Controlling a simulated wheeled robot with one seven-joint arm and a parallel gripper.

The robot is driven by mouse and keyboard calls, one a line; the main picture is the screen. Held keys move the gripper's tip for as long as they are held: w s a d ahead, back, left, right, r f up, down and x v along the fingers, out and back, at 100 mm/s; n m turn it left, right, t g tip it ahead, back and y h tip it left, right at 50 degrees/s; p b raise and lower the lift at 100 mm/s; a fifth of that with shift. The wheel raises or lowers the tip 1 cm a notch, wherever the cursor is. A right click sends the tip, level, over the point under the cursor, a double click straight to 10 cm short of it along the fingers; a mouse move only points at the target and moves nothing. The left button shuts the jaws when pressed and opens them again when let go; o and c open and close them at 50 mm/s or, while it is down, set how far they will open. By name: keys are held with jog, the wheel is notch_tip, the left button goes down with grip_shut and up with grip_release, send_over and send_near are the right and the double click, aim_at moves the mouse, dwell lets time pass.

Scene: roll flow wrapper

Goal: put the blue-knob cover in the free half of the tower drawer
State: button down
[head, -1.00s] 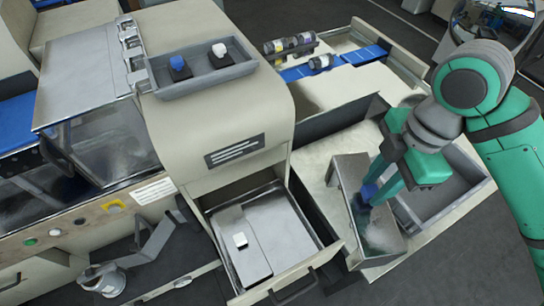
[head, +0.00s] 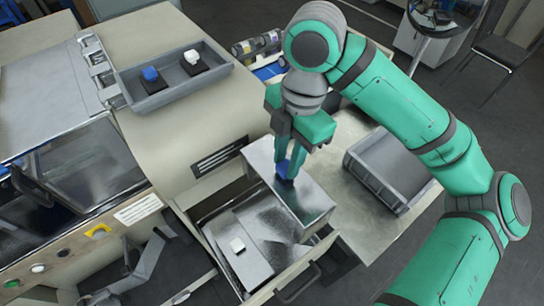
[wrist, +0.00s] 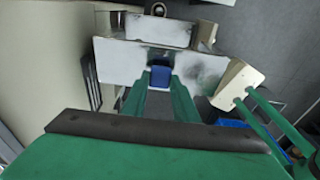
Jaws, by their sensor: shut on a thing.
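The blue-knob cover (head: 312,198) is a silver metal box-like cover, held tilted in the head view. My gripper (head: 286,166) is shut on its blue knob (head: 284,172), which also shows between the fingers in the wrist view (wrist: 160,77). The tower drawer (head: 291,278) is pulled open below the tower. A flat cover with a white knob (head: 237,246) lies in its left half. The right half (head: 270,233) looks bare, and the held cover is above it, hiding its far right part. I cannot tell the exact height between cover and drawer.
A grey tray (head: 172,100) on the tower holds a blue knob and a white knob on black bases. A grey bin (head: 388,168) stands on the table (head: 350,230) at right. The open drawer's walls stand around the space.

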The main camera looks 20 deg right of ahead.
jog(key=shift+a+f, duration=0.1)
jog(key=shift+a, duration=0.05)
jog(key=shift+f, duration=0.45)
notch_tip(320, 180, down, 22)
dwell(1.3)
jog(key=shift+f, duration=0.95)
dwell(0.7)
jog(key=c, duration=1.3)
grip_release()
jog(key=shift+c, duration=0.2)
notch_tip(320, 180, up, 11)
jog(key=d, duration=0.1)
jog(key=shift+w, duration=0.3)
